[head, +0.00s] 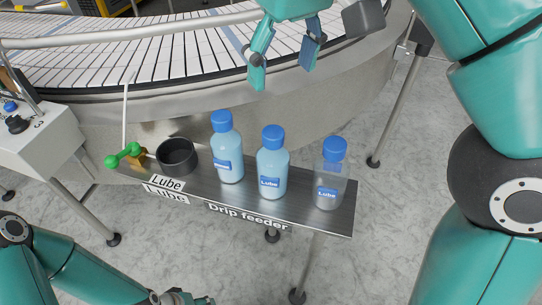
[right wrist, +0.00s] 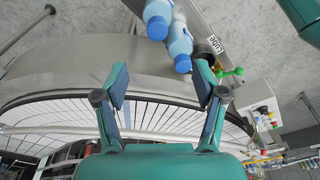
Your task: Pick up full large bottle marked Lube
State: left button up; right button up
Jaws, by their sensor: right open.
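Three blue-capped bottles stand upright on the drip feeder shelf (head: 130,172). The left bottle (head: 228,158) and the middle bottle (head: 272,172) look filled with pale blue; the middle label reads Lube and the left label is too small to read surely. The right bottle (head: 336,172) is clear, looks empty and is marked Lube. My right gripper (head: 282,72) is open and empty, above and behind the bottles over the conveyor edge. In the right wrist view, two pale blue bottles (right wrist: 157,12) (right wrist: 180,47) lie beyond the open fingers (right wrist: 160,78).
A dark round cup (head: 178,157) and a green-handled valve (head: 122,155) sit at the shelf's left end. The curved conveyor (head: 170,52) with its rail runs behind. A control box (head: 40,140) stands at left. Floor in front of the shelf is clear.

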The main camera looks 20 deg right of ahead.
jog(key=b, duration=0.4)
send_near(274, 132)
notch_tip(274, 132, down, 5)
jog(key=shift+w+a, duration=0.15)
jog(key=shift+w+a+f+b, duration=0.15)
jog(key=shift+w+f, duration=0.1)
jog(key=shift+f, duration=0.7)
jog(key=shift+w+d+f+b, duration=0.1)
jog(key=shift+w+f+b, duration=0.15)
jog(key=shift+f, duration=0.7)
jog(key=shift+w+a+f+b, duration=0.1)
jog(key=shift+w+f, duration=0.15)
jog(key=shift+f, duration=0.75)
grip_shut()
